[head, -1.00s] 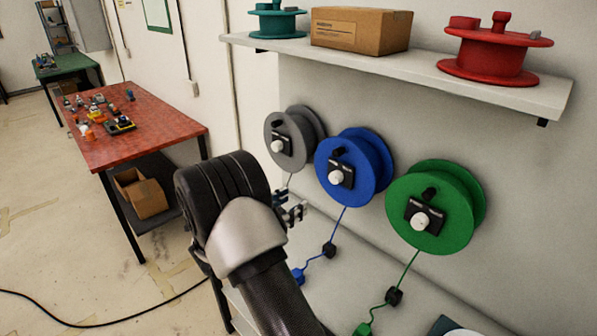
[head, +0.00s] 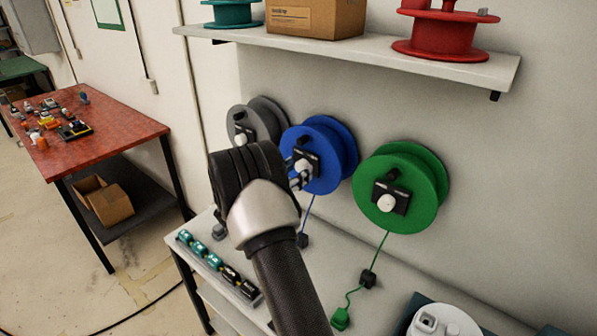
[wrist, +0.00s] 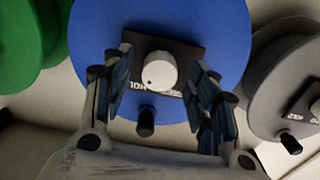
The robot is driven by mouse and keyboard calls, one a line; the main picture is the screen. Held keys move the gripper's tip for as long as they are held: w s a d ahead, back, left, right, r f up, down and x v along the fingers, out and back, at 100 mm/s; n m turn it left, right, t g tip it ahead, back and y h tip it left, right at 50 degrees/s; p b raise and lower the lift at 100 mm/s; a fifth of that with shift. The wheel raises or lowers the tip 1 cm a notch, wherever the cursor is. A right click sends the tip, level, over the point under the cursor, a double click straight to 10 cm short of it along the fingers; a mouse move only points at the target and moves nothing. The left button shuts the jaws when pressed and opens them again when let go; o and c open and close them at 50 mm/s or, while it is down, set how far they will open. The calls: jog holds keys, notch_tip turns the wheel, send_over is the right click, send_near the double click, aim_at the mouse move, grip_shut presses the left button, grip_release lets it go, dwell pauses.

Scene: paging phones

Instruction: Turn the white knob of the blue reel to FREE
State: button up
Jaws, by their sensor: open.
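The blue reel (head: 330,150) hangs on the wall between a grey reel and a green reel. Its white knob (wrist: 159,70) sits on a black plate (wrist: 185,54) on the reel's face, with a dark dot near the knob's lower left edge. Lettering on the plate is partly hidden by the knob and fingers, and I cannot read the setting surely. The knob also shows in the head view (head: 303,166). My gripper (wrist: 160,75) is open, with one finger on each side of the knob and no clear contact. A black crank handle (wrist: 146,121) is below the knob in the wrist view.
The grey reel (head: 262,113) and green reel (head: 415,170) flank the blue one closely. A shelf (head: 350,50) with a box (head: 315,16) and red reel (head: 440,35) is above. A bench (head: 215,290) with small blocks is below.

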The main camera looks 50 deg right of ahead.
jog(key=shift+d, duration=0.75)
jog(key=shift+c, duration=0.5)
jog(key=c, duration=1)
